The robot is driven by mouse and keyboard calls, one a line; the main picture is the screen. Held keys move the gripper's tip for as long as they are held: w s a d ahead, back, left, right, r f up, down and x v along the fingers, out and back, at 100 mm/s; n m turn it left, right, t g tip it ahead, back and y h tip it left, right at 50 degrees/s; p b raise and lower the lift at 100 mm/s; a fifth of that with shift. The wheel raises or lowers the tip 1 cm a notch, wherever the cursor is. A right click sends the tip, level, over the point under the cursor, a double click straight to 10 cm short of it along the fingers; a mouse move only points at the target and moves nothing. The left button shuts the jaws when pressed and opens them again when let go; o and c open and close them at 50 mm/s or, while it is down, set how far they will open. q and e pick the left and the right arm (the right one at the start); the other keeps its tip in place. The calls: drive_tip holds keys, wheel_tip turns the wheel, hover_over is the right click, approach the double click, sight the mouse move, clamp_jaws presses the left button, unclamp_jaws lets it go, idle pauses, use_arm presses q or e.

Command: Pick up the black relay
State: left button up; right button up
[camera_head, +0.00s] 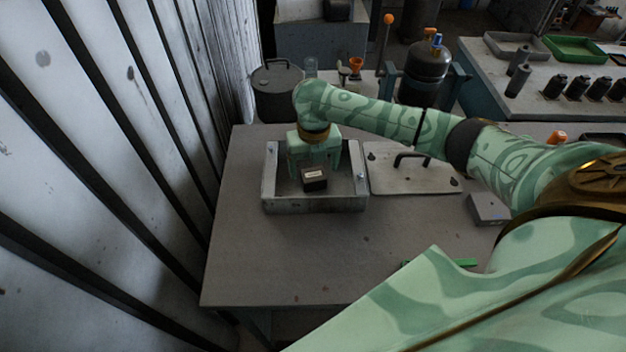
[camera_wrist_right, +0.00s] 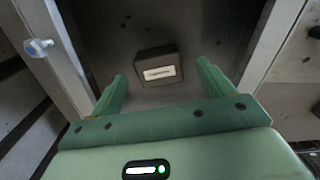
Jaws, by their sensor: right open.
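The black relay (camera_head: 314,180) is a small dark block with a pale label, inside an open grey metal housing (camera_head: 316,205) on the table. In the right wrist view the relay (camera_wrist_right: 157,65) lies on the housing floor, beyond the fingertips and roughly between their lines. My right gripper (camera_head: 314,172) reaches down into the housing, just behind the relay in the head view. Its green fingers (camera_wrist_right: 161,70) are open and apart, with nothing between them. Whether a finger touches the relay is hard to tell in the head view. My left gripper does not show.
The housing walls stand close around my right gripper. A flat lid with a black handle (camera_head: 414,178) lies to the right of the housing. A small grey box (camera_head: 488,209) lies farther right. A corrugated wall (camera_head: 110,130) bounds the left side.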

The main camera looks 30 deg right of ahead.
sight(313, 173)
wheel_tip(313, 173, down, 4)
drive_tip(key=shift+w+r+b, duration=0.1)
drive_tip(key=shift+b, duration=0.5)
drive_tip(key=shift+r, duration=0.1)
drive_tip(key=c, duration=1.1)
